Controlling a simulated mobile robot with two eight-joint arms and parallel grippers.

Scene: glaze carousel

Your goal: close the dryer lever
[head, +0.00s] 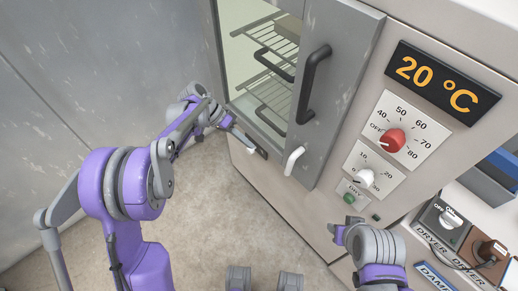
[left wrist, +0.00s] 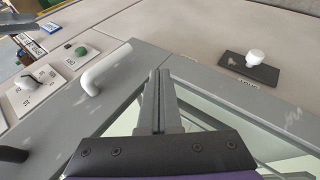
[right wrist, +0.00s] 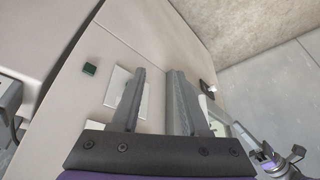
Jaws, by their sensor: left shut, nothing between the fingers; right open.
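A white lever (head: 293,160) sits at the lower right corner of the grey dryer door (head: 340,60), slanting down and left. It also shows in the left wrist view (left wrist: 105,68), left of my fingers. My left gripper (head: 232,124) is shut and empty in front of the door's lower edge, to the left of the lever and apart from it. Its closed fingers (left wrist: 159,90) point along the glass side. My right gripper (head: 336,234) is open and empty low in front of the cabinet. In the right wrist view its fingers (right wrist: 155,95) stand apart.
The door has a black handle (head: 313,85) and a window onto wire racks. A dark plate with a white knob (left wrist: 255,58) lies below the door. Right of it are a red dial (head: 393,141), a white dial (head: 365,178) and a green button (head: 349,198). The floor in front is clear.

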